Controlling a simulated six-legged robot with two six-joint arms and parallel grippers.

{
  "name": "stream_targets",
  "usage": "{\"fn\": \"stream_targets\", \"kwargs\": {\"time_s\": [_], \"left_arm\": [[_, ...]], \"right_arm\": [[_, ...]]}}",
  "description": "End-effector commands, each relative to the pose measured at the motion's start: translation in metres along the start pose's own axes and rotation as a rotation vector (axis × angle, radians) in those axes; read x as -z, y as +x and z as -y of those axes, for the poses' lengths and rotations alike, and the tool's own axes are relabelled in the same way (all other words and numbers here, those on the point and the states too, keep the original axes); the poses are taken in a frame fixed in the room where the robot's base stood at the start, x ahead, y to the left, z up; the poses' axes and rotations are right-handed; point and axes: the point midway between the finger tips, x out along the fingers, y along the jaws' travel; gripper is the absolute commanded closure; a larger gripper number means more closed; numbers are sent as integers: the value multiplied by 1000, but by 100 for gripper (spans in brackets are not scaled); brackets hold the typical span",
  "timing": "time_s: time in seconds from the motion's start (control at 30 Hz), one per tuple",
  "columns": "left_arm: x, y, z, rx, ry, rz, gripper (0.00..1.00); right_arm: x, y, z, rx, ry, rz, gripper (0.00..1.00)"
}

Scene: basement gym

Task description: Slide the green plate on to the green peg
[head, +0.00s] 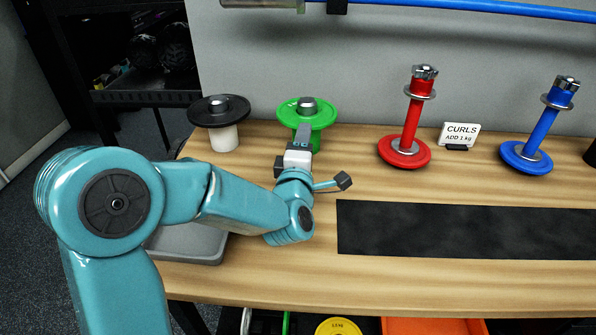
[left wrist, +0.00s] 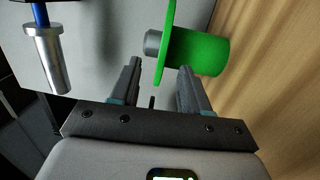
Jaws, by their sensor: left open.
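The green plate (head: 323,115) lies flat on top of a green cylinder (head: 315,140) at the back of the bench, with a metal hub in its middle. In the left wrist view the plate (left wrist: 166,45) shows edge-on, with the green cylinder (left wrist: 205,52) to its right. My left gripper (head: 302,144) is at the near side of the plate. Its fingers (left wrist: 160,68) are open, one on each side of the plate's rim, with gaps visible. I cannot tell for sure which part is the green peg. My right gripper is not in view.
A black plate (head: 235,108) on a white stand (head: 223,139) is left of the green one. A red peg (head: 412,113) and a blue peg (head: 541,130) stand to the right, with a CURLS sign (head: 460,133) between. A blue bar (head: 455,9) runs above. A black mat (head: 460,230) lies in front.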

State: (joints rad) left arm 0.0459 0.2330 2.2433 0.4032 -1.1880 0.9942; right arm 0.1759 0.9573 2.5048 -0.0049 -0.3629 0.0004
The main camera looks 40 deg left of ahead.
Motion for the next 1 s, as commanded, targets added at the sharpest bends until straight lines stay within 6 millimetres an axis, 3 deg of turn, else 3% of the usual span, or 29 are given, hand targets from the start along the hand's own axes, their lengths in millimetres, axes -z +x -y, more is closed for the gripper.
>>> {"fn": "stream_targets", "kwargs": {"time_s": [0.2, 0.3, 0.4, 0.6, 1.0], "left_arm": [[-1, -61, 0, -5, -1, 4, 54], [0, -84, 0, -6, -1, 2, 54], [-1, -97, 3, -12, -3, 0, 54], [0, -109, 0, -8, -1, 0, 54], [0, -110, -2, -6, 0, -2, 54]], "right_arm": [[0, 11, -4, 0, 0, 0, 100], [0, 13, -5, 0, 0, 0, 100], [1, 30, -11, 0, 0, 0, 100], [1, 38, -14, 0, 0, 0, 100], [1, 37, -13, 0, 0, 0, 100]]}}
